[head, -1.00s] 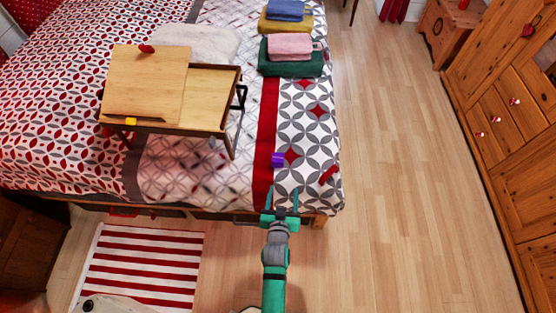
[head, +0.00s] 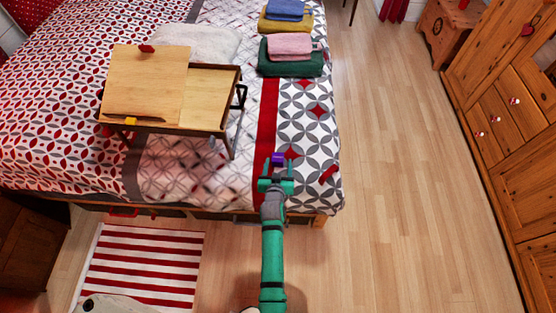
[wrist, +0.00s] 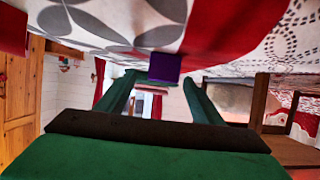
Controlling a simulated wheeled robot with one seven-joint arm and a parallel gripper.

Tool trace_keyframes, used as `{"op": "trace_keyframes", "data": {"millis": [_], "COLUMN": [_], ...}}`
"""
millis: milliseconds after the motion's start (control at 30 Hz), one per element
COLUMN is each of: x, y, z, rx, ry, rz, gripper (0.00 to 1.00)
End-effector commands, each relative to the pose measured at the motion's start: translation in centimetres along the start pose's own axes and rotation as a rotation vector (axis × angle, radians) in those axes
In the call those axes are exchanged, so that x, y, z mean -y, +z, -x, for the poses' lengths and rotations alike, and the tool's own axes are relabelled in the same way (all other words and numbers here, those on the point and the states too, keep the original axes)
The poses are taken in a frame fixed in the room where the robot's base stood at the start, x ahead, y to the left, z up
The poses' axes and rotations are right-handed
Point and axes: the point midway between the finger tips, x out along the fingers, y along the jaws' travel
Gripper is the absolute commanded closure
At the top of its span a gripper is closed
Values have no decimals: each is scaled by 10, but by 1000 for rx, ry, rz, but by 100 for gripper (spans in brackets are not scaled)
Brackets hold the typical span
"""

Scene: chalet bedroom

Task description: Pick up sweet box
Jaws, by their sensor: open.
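A small purple box (head: 278,159), likely the sweet box, lies on the patterned bedspread near the foot of the bed (head: 305,125). My gripper (head: 277,169) is open and empty, just above the bed's front edge. In the head view its fingertips come up to either side of the box. The wrist view, where the bed is at the top, shows the purple box (wrist: 165,67) straight ahead, centred between the fingers (wrist: 160,84). I cannot tell whether the tips have passed its near face.
A small red item (head: 328,174) lies to the right of the box; it also shows in the wrist view (wrist: 14,30). A wooden bed tray (head: 205,95) stands to the left. Folded towels (head: 290,62) lie further back. The floor on the right is clear.

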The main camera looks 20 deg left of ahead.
Motion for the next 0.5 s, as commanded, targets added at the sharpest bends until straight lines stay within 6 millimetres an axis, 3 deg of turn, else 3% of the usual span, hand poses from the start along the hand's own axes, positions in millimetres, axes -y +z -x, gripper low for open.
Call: {"op": "trace_keyframes", "data": {"millis": [233,500], "x": [5,4], "y": [1,2], "z": [-34,-44], "rx": [-1,0], "ry": [-1,0], "rz": [1,0], "gripper": [39,39]}}
